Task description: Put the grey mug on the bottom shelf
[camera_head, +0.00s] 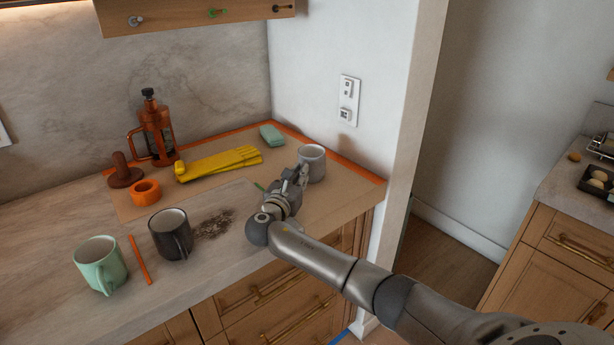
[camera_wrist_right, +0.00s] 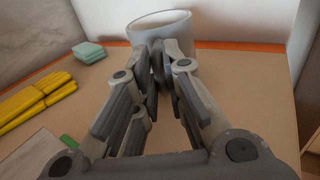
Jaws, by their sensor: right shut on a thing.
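The grey mug (camera_head: 312,161) is at the right end of the counter, near the wall. Its pale body also shows at the top of the right wrist view (camera_wrist_right: 160,28). My right gripper (camera_head: 302,174) is at the mug's near side. In the wrist view its fingers (camera_wrist_right: 161,68) are closed on the mug's handle, which they largely hide. The mug is upright; whether its base touches the surface I cannot tell. My left gripper is not in view.
Yellow gloves (camera_head: 218,163), a teal sponge (camera_head: 271,135), an orange French press (camera_head: 157,130) and an orange ring-shaped cup (camera_head: 146,192) stand left of the mug. A dark mug (camera_head: 171,236) and a green mug (camera_head: 99,266) stand nearer.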

